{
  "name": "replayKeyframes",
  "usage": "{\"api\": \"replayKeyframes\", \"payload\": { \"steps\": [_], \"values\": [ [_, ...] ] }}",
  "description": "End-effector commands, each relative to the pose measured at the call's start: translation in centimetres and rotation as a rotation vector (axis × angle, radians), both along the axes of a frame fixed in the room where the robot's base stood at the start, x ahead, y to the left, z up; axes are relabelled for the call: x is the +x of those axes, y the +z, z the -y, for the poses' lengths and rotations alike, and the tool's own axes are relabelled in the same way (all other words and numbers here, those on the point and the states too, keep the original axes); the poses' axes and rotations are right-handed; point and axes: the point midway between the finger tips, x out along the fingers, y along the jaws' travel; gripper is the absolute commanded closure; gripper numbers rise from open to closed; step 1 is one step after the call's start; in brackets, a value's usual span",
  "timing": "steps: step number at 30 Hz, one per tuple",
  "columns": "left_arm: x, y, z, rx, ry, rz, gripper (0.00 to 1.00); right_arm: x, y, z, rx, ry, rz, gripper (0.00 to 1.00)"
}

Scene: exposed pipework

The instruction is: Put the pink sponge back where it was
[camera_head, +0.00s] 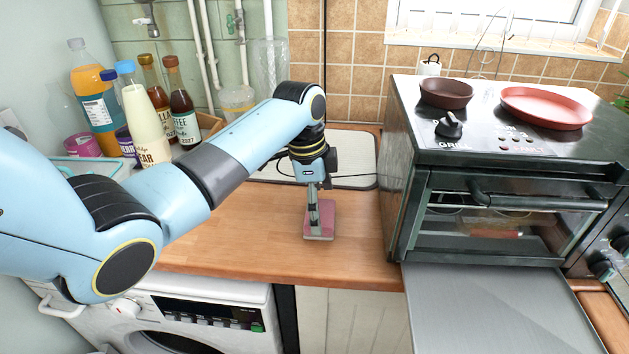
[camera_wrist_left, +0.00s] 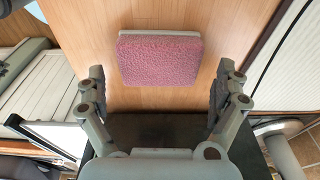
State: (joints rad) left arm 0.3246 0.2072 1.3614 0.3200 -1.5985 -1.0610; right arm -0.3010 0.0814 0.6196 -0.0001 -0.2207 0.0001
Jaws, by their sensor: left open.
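The pink sponge (camera_head: 321,222) lies on the wooden counter (camera_head: 240,232), left of the oven. It has a pink rough top and a pale grey layer under it. In the left wrist view the sponge (camera_wrist_left: 160,61) lies flat on the wood, between and beyond the fingertips. My left gripper (camera_head: 317,212) points down over the sponge and hides part of it. In the left wrist view the left gripper (camera_wrist_left: 160,85) is open, with a finger on each side and nothing between the pads. My right gripper is not in view.
Several bottles (camera_head: 147,125) stand at the back left. A pale board (camera_head: 350,158) lies behind the sponge. The counter left of the sponge is clear.

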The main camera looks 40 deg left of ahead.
Motion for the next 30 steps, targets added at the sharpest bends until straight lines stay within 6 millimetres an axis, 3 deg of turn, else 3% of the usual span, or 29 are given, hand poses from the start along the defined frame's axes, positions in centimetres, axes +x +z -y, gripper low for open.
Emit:
{"api": "replayKeyframes", "payload": {
  "steps": [6,12,18,30],
  "values": [
    [-0.4,5.0,-0.7,0.002,-0.001,0.005,0.00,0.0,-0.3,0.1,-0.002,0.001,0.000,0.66],
    [-0.7,8.4,-1.1,0.001,-0.001,0.003,0.00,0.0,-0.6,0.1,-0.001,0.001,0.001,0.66],
    [-0.9,9.6,-1.2,0.000,0.000,0.000,0.00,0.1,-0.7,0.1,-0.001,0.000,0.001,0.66],
    [-0.9,9.6,-1.2,0.000,0.000,0.000,0.00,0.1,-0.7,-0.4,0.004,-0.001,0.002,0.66]
  ]
}}
